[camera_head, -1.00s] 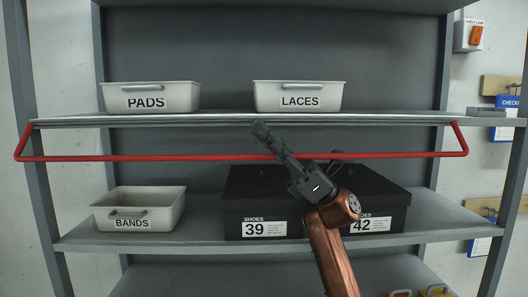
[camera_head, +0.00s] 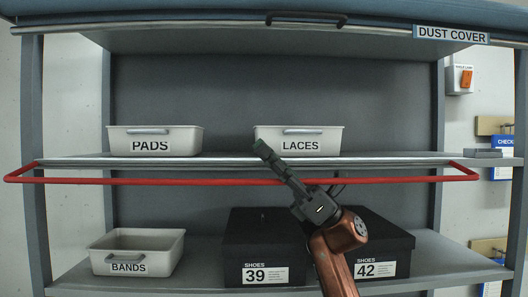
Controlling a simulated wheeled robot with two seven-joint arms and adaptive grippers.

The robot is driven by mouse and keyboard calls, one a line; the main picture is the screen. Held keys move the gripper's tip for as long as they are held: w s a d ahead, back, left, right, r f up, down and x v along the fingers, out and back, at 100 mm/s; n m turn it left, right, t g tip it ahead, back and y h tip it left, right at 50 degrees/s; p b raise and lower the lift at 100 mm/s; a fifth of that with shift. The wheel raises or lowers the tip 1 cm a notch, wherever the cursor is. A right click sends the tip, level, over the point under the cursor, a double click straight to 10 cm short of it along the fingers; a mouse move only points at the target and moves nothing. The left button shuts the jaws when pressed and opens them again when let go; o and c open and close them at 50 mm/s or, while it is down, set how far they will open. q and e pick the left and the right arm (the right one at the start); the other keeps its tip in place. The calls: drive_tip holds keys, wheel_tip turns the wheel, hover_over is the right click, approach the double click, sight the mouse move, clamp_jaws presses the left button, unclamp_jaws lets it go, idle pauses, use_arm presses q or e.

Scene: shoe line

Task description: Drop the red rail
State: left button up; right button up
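The red rail (camera_head: 120,181) is a long bar across the front of the middle shelf (camera_head: 220,162). Its two short end arms join the shelf's ends, and it juts out slightly below the shelf edge. My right gripper (camera_head: 260,146) comes up from the lower right. Its dark fingers cross in front of the rail near the middle, tips by the left side of the LACES bin. The fingers overlap from this angle, so I cannot see a gap or whether they touch the rail. My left gripper is out of view.
On the middle shelf stand a PADS bin (camera_head: 155,141) and a LACES bin (camera_head: 298,141). Below are a BANDS bin (camera_head: 137,252) and black shoe boxes 39 (camera_head: 262,245) and 42 (camera_head: 385,245). A blue dust cover (camera_head: 180,15) with a dark handle (camera_head: 306,18) is overhead.

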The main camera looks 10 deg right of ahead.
drive_tip(key=w+d+f+b, duration=0.1)
drive_tip(key=d+f, duration=0.4)
drive_tip(key=d, duration=0.1)
drive_tip(key=shift+w+d, duration=0.35)
drive_tip(key=shift+w, duration=0.05)
idle(0.3)
drive_tip(key=shift+f, duration=0.1)
drive_tip(key=shift+s, duration=0.1)
idle(0.4)
